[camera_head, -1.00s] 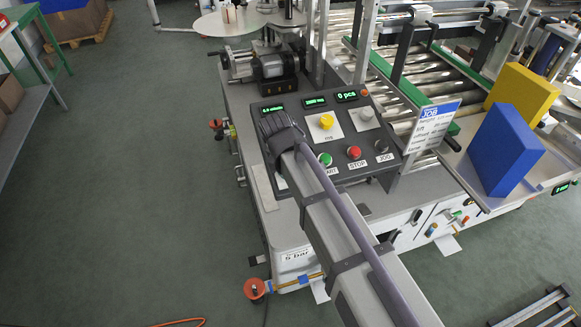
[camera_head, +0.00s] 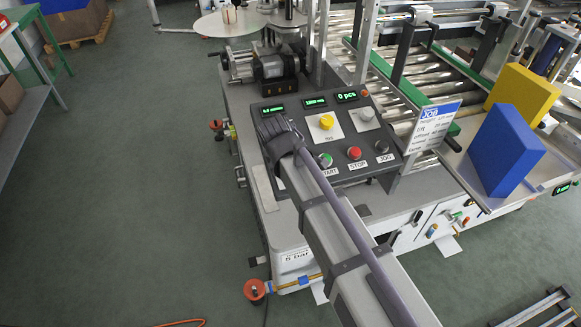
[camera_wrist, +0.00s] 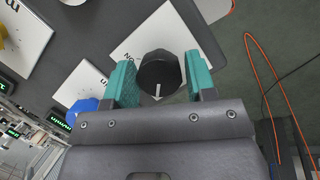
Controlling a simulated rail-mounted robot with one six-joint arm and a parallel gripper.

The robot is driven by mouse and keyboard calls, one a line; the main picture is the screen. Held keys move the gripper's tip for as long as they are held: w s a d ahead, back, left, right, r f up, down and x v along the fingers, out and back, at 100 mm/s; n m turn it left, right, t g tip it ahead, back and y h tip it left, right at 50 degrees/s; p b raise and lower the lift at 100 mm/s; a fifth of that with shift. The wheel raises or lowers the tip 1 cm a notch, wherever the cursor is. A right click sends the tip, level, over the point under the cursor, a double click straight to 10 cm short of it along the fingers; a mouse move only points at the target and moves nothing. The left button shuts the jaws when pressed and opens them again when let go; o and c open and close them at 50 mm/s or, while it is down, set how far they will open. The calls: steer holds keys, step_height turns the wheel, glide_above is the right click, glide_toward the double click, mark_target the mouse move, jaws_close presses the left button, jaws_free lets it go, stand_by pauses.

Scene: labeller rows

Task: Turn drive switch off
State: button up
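The black rotary drive switch (camera_wrist: 159,72) with a white pointer line shows in the wrist view, mounted on a white plate (camera_wrist: 160,30) with partly hidden lettering. My gripper (camera_wrist: 160,79) has its two teal fingertips on either side of the knob, with narrow gaps between fingers and knob. The pointer line faces toward the gripper's palm. In the head view my wrist and arm cover the left part of the control panel (camera_head: 345,125), and the switch and the fingertips are hidden there.
The panel carries a yellow knob (camera_head: 326,121), a grey knob (camera_head: 366,114), a green START button (camera_head: 325,160), a red STOP button (camera_head: 354,153) and a black JOG button (camera_head: 381,146). A blue block (camera_head: 505,150) and a yellow block (camera_head: 522,92) stand on the machine at right.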

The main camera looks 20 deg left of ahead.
steer(key=o, duration=0.3)
steer(key=p+v, duration=1)
steer(key=v, duration=0.1)
steer(key=shift+w+f, duration=0.1)
